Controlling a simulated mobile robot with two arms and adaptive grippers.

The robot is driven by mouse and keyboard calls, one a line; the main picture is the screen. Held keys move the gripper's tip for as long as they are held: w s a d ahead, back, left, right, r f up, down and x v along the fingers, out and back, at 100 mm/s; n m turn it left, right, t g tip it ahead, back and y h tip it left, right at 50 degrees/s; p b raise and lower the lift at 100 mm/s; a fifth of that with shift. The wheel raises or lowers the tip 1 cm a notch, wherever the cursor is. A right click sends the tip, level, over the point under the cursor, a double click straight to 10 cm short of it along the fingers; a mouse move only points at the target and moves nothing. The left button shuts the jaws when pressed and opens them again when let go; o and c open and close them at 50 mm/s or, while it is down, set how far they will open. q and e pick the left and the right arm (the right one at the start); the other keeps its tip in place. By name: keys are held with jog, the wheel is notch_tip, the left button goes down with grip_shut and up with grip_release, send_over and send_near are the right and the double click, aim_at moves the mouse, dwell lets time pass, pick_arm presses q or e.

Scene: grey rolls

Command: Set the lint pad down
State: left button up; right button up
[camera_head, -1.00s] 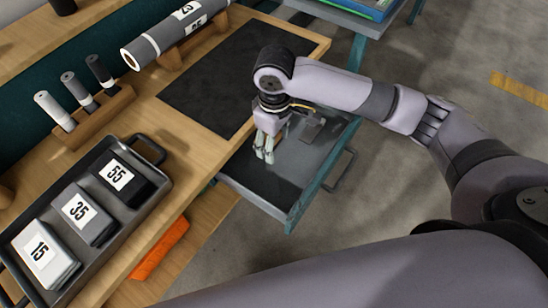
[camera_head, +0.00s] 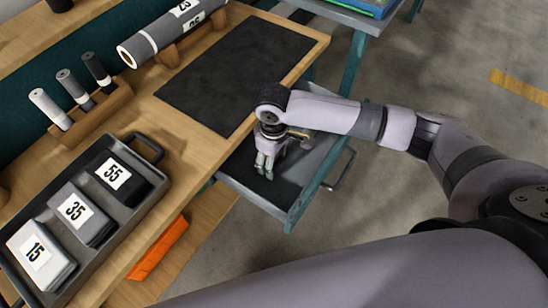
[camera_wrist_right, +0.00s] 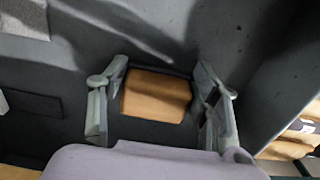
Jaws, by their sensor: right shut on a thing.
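The lint pad, a tan block (camera_wrist_right: 155,97), shows between the fingers of my right gripper in the right wrist view. My right gripper (camera_wrist_right: 160,105) is shut on it, with one finger on each side. In the head view, my right gripper (camera_head: 265,172) points down over the grey tray (camera_head: 262,204) of a teal-framed stand beside the bench. The pad cannot be made out there. Whether it touches the tray floor cannot be told. My left gripper is not in view.
On the wooden bench, a dark mat (camera_head: 235,72) lies bare. A black tray (camera_head: 150,204) holds pads marked 15, 35 and 55. A rack (camera_head: 92,117) holds three small rolls, and a large grey roll (camera_head: 165,37) lies behind. An orange thing (camera_head: 158,250) sits on the lower shelf.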

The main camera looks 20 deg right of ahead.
jog(key=o, duration=0.9)
jog(key=shift+f, duration=0.1)
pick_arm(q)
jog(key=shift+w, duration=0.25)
pick_arm(e)
jog(key=o, duration=0.3)
jog(key=shift+o, duration=0.2)
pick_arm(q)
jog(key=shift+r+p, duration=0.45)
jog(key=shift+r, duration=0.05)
pick_arm(e)
notch_tip(320, 180, up, 12)
